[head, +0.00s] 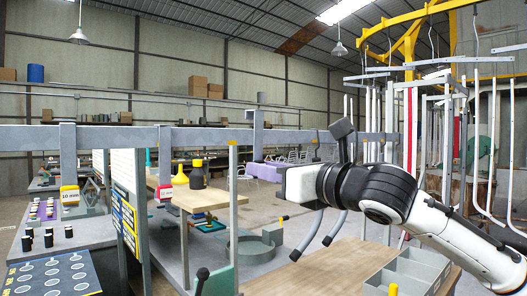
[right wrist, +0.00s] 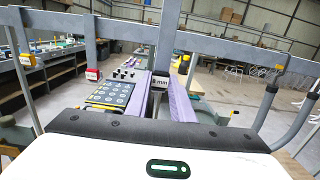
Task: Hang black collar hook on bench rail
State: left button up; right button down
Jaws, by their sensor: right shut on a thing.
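The grey bench rail (head: 205,137) runs across the head view, and it also crosses the right wrist view (right wrist: 225,47). My right gripper (head: 292,186) is in front of and just below the rail. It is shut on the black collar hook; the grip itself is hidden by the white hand. Curved grey rods (head: 336,227) show below the hand, and similar rods show at the right of the right wrist view (right wrist: 301,115). I cannot tell which rod belongs to the held hook, or whether it touches the rail. My left gripper is not in view.
Grey hangers (head: 68,150) sit along the rail at the left, with number tags (head: 69,195) below. A dark bottle (head: 197,176) and a yellow funnel (head: 180,175) stand on a wooden shelf. A grey compartment tray (head: 420,270) is at the lower right. A white-pole rack stands behind.

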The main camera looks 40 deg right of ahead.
aim_at(261, 152)
jog(key=r, duration=0.2)
jog(key=s+r, duration=0.1)
jog(key=shift+d, duration=0.35)
jog(key=shift+s+r, duration=0.15)
jog(key=shift+s, duration=0.1)
jog(key=shift+w+a+f, duration=0.1)
jog(key=shift+w+f, duration=0.55)
jog(key=shift+w, duration=0.25)
jog(key=shift+w+a+f, duration=0.1)
jog(key=shift+w+f, duration=0.6)
jog(key=shift+w, duration=0.25)
jog(key=shift+w+f, duration=0.65)
jog(key=shift+w, duration=0.25)
jog(key=shift+w, duration=0.15)
jog(key=shift+w+a, duration=0.1)
jog(key=shift+w, duration=1)
jog(key=shift+w, duration=0.25)
jog(key=shift+w+a, duration=0.1)
jog(key=shift+w, duration=0.35)
